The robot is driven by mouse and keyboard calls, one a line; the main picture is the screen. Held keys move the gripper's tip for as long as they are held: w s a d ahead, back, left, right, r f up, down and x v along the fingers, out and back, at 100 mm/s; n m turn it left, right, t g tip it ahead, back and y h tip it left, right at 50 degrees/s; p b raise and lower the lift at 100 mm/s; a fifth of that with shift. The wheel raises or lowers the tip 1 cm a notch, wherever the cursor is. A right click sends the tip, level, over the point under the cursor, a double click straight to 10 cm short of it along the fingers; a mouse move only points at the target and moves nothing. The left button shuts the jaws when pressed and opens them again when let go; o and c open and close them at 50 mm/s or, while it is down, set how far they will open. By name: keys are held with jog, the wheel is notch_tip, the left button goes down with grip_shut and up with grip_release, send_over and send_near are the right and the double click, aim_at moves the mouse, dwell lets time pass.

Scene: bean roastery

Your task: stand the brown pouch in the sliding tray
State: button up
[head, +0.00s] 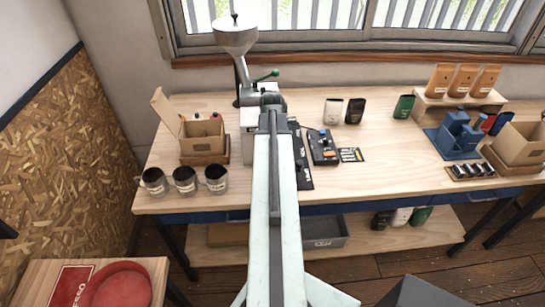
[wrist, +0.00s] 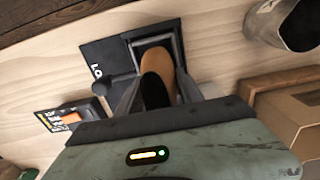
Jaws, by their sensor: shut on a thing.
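In the wrist view my gripper (wrist: 158,92) is shut on the brown pouch (wrist: 156,62), which has a dark patch on the part nearest the camera. The pouch is between the two grey fingers. Its far part overlaps the dark square-framed tray (wrist: 136,46) that lies on a black lettered mat (wrist: 97,52). I cannot tell whether the pouch touches the tray floor. In the head view my arm hides the gripper, the held pouch and the tray; part of the black mat (head: 303,170) shows right of the arm.
A grinder (head: 236,40) stands behind my arm. Several mugs (head: 185,180) and an open carton (head: 203,138) are left. A black device (head: 322,148) is close right of the mat.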

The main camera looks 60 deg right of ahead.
jog(key=o, duration=1.4)
jog(key=shift+o, duration=0.2)
jog(key=shift+o, duration=1.2)
notch_tip(320, 180, up, 7)
jog(key=p, duration=0.7)
jog(key=shift+s, duration=0.1)
